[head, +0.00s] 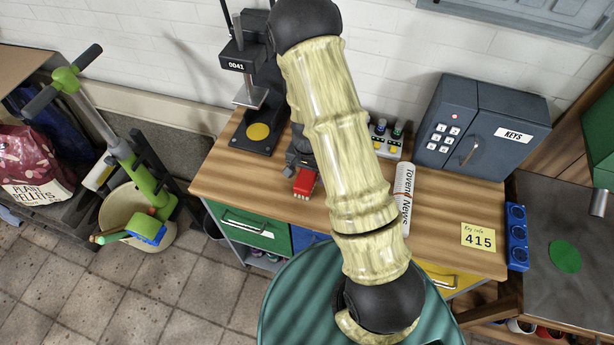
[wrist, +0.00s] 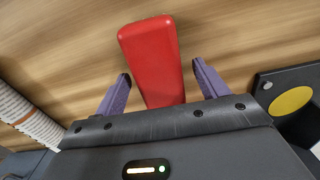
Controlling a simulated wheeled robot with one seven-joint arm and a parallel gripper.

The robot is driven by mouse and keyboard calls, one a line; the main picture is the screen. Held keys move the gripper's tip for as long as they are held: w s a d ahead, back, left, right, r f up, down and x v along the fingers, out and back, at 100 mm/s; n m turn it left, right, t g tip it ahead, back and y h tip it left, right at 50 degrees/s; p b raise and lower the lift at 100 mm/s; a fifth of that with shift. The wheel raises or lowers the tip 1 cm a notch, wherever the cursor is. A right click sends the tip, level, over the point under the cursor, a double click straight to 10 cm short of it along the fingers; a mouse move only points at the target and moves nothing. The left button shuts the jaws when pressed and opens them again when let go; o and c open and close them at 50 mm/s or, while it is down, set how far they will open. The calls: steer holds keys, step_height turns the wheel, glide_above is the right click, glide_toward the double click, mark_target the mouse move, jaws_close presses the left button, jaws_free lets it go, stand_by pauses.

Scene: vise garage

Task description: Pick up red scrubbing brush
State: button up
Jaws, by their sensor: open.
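The red scrubbing brush (head: 305,183) lies on the wooden workbench top near its front edge in the head view, partly beside my dark gripper. In the wrist view the brush (wrist: 152,58) shows its smooth red back, and its near end is hidden behind the gripper body. My gripper (wrist: 161,84) is open, with one purple finger on each side of the brush. Visible gaps separate both fingers from the brush sides. In the head view my arm hides part of the bench and most of the gripper.
A black press stand with a yellow disc (head: 258,132) stands left of the brush. A rolled newspaper (head: 404,195) lies to the right. A key safe (head: 480,125) and a yellow note (head: 478,236) are farther right. Bare wood (head: 232,178) lies left of the brush.

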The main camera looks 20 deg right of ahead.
mark_target(308, 173)
stand_by(0.3)
steer(key=c, duration=1.2)
steer(key=shift+r, duration=0.1)
step_height(308, 173, up, 10)
steer(key=shift+f+b, duration=0.1)
steer(key=shift+b, duration=0.35)
steer(key=shift+o, duration=1.2)
